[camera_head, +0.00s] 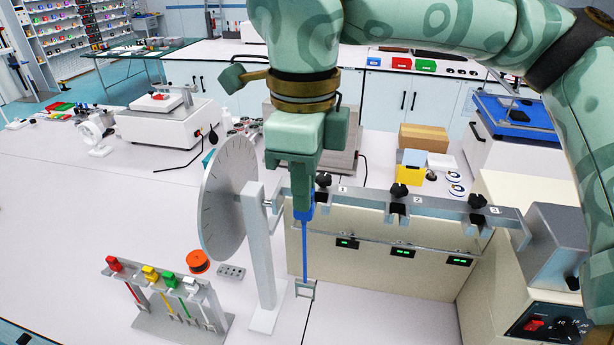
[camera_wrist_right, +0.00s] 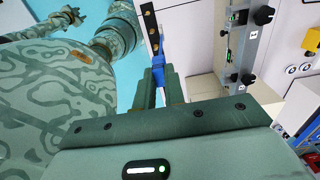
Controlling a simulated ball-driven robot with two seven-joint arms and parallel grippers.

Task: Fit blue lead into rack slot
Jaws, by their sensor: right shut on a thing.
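My right gripper (camera_head: 303,200) is shut on the top of the blue lead (camera_head: 305,250), which hangs upright with a small metal piece at its lower end. The blue lead also shows between the fingers in the right wrist view (camera_wrist_right: 159,78). The grey rack rail (camera_head: 360,200) has numbered slots with black knobs. The lead hangs close to its left end, by the leftmost slot; the gripper partly hides that area, and I cannot tell whether the lead touches the rail. The rail also shows in the right wrist view (camera_wrist_right: 238,58).
A stand (camera_head: 185,322) with red, yellow, green and white leads is at lower left. A grey dial disc (camera_head: 228,195) on a post (camera_head: 262,265) stands just left of the lead. The beige tester box (camera_head: 380,265) is behind the rail. Open tabletop lies farther left.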

